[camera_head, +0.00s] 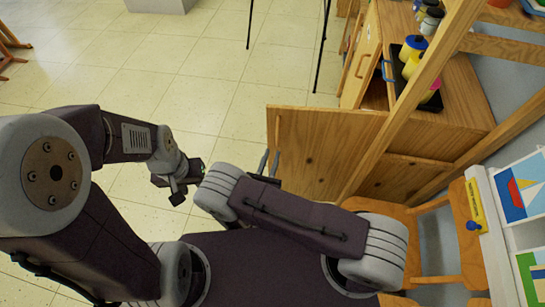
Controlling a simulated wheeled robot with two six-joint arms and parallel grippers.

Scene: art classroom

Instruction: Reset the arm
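My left arm comes in from the left and bends over the tiled floor. Its gripper (178,193) is a small dark shape below the grey wrist, above bare floor and apart from the furniture. Its fingers are too small and dark to tell whether they are open or shut. My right arm lies folded across the lower middle. Two slim grey fingers of my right gripper (269,161) show above this arm, with a narrow gap and nothing between them. They are in front of the wooden cabinet door's left edge. The rest of that gripper is hidden behind the arm.
A wooden cabinet (465,105) with an open door panel (325,140) stands close at the right. A dark tray (432,100) with paint bottles (411,52) is on it. A wooden chair (440,245) and pictures (525,187) are at lower right.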

